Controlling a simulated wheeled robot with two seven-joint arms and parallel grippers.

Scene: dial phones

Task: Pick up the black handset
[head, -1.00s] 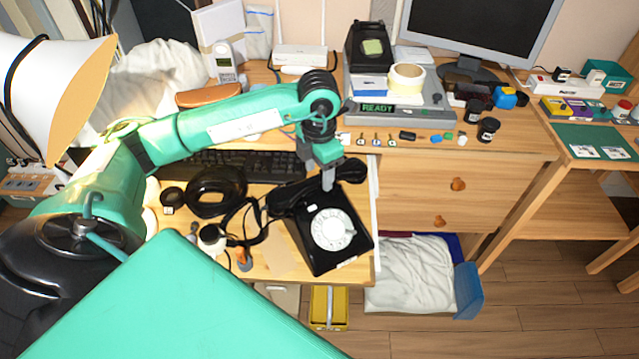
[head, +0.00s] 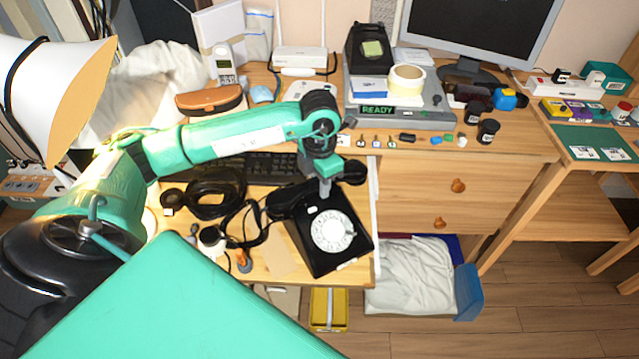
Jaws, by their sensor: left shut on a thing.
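The black handset (head: 282,205) lies across the top of the black dial phone (head: 352,246), which has a white dial and stands near the front right of the wooden desk. My left gripper (head: 325,189) reaches down from above and is shut on the handset's middle, hiding part of its grip. One end of the handset shows left of the gripper and the other end (head: 355,172) right of it. I cannot tell whether it touches the cradle. My right gripper is not in view.
A dark keyboard (head: 262,168) lies behind the phone, with black headphones (head: 216,193) and a coiled cord to its left. A grey device with a READY display (head: 378,110) stands at the back. An open yellow bin (head: 328,310) is below the desk front.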

